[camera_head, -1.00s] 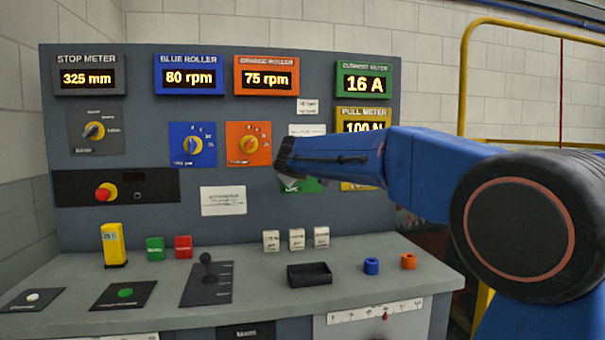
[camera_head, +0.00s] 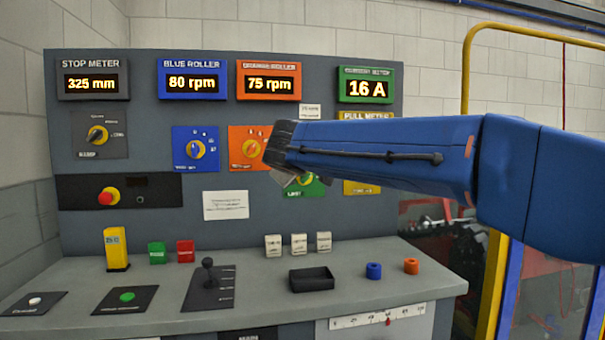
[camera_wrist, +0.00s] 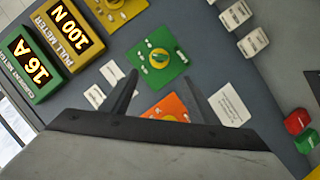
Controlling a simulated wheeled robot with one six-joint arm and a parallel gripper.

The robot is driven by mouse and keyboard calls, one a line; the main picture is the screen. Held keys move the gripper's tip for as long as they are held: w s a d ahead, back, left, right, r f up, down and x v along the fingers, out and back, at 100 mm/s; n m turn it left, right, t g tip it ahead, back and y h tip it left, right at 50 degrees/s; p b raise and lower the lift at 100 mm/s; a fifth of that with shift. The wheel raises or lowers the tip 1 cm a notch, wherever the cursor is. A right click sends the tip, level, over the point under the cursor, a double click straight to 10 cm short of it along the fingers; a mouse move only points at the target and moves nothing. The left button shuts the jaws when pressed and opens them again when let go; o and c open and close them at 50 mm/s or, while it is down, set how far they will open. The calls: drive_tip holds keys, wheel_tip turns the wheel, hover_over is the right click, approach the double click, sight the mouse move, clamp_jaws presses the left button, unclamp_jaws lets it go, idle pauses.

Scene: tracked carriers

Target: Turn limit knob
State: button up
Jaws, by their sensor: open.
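The limit knob is a yellow knob on a green plate (camera_head: 314,189) on the upright grey panel; in the head view my arm covers its upper part. In the wrist view the yellow limit knob (camera_wrist: 158,58) is fully in sight with its green plate. My gripper (camera_wrist: 162,92) is open and empty, its two dark fingers spread. The knob shows beyond the fingertips, roughly between their lines and apart from them. In the head view the fingers are largely hidden behind my blue arm, close to the panel.
The orange knob plate (camera_head: 245,146) is partly covered by my gripper's end; the blue knob plate (camera_head: 195,149) is left of it. The current meter (camera_head: 366,86) reads 16 A. A black tray (camera_head: 311,280) and blue and orange rings stand on the desk below, clear of my arm.

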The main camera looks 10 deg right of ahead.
drive_tip(key=shift+v, duration=1.3)
drive_tip(key=s+d+f+m+g, duration=0.2)
drive_tip(key=s+d+f+g, duration=0.1)
drive_tip(key=s+d+f, duration=0.55)
drive_tip(key=s+d+f+m+g, duration=0.1)
drive_tip(key=s+d+f+g, duration=0.3)
drive_tip(key=s+f, duration=0.7)
drive_tip(key=s+f+m+g+y, duration=0.2)
drive_tip(key=s+f+m+y, duration=0.1)
drive_tip(key=s+f, duration=1.6)
drive_tip(key=shift+s+f+y, duration=0.35)
drive_tip(key=shift+f+y, duration=0.15)
drive_tip(key=shift+f, duration=0.15)
drive_tip(key=shift+d, duration=0.1)
